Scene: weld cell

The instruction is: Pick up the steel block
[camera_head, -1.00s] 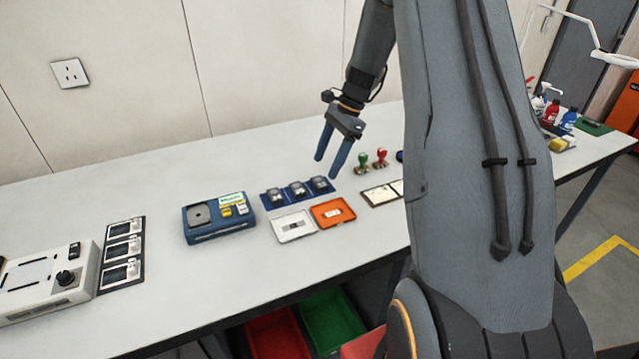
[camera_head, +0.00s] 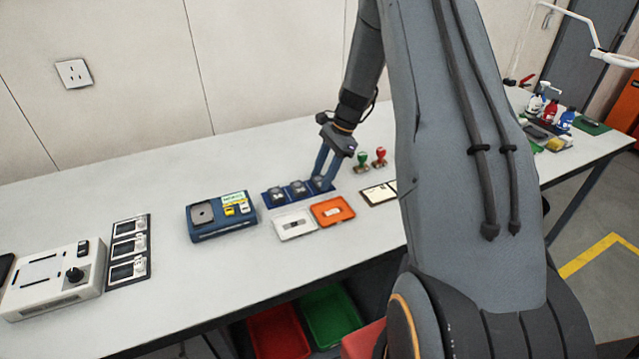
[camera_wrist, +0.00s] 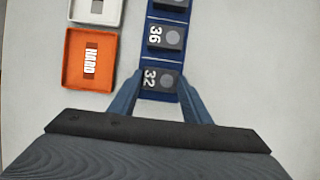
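Three dark blocks with round grey faces sit in a row on a blue holder (camera_head: 269,202). In the wrist view, the nearest block is marked 32 (camera_wrist: 160,80) and the one beyond it 36 (camera_wrist: 165,36); the third is cut off at the top edge. My gripper (camera_head: 325,180) points down at the right end of the row. In the wrist view, my gripper (camera_wrist: 160,82) has its fingers spread, one on each side of the block marked 32. I cannot tell whether they touch it. The block still appears seated in the holder.
A white tray (camera_head: 284,233) and an orange tray marked HARD (camera_head: 318,219) lie in front of the holder. A blue device (camera_head: 205,232) stands left. A green stamp (camera_head: 362,161) and red stamp (camera_head: 380,157) stand behind right. Bare table lies behind the row.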

